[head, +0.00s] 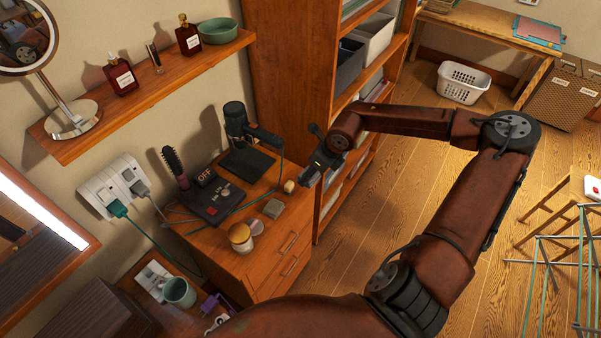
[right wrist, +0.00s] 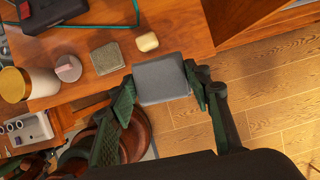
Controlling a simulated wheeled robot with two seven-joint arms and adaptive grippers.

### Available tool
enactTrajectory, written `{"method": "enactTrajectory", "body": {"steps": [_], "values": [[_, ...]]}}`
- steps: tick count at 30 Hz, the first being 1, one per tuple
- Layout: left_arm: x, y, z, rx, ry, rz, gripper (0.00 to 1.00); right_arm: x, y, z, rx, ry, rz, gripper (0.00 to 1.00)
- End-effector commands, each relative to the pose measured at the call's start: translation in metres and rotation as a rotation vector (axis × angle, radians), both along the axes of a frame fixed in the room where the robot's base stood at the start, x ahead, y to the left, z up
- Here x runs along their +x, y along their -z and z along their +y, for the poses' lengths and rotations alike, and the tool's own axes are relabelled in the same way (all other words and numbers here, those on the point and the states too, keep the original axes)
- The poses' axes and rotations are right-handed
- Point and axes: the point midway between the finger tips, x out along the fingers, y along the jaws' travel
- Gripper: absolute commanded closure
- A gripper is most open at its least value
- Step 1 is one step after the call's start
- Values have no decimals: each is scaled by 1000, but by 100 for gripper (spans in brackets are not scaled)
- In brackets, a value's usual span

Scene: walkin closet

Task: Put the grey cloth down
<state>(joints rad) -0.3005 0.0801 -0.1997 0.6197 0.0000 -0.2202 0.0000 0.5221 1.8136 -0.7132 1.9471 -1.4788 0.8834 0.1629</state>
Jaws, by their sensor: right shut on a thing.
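The grey cloth (right wrist: 161,81) is a flat, folded grey square. In the right wrist view it sits between the two fingers of my right gripper (right wrist: 160,78), which is shut on it. The cloth is beyond the edge of the wooden cabinet top (right wrist: 85,84), over the floor side. In the head view my right gripper (head: 311,172) is beside the right end of the cabinet; I cannot make out the cloth there. My left gripper is in neither view.
On the cabinet top are a grey-green square block (head: 273,208), a pale soap-like piece (head: 289,187), a lidded jar (head: 241,238), a round pinkish piece (right wrist: 68,68) and a black control box (head: 213,200). A tall shelf unit (head: 275,60) stands just behind the gripper.

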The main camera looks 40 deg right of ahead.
Motion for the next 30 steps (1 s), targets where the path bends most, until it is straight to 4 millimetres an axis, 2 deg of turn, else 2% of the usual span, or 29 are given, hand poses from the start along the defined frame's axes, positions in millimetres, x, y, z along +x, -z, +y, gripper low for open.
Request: {"method": "enactTrajectory", "body": {"steps": [1, 7, 12, 23, 30], "values": [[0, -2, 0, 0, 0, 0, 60, 13, 5, -3, 6, 1, -2, 85], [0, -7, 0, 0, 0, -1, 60, 57, 25, -21, 5, 0, -1, 85], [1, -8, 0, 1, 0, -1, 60, 76, 56, -31, 3, 1, 1, 85], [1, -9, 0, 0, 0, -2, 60, 94, 81, -39, 2, 0, 1, 85], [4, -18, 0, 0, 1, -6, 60, 97, 109, -41, 0, 0, 0, 85]]}}
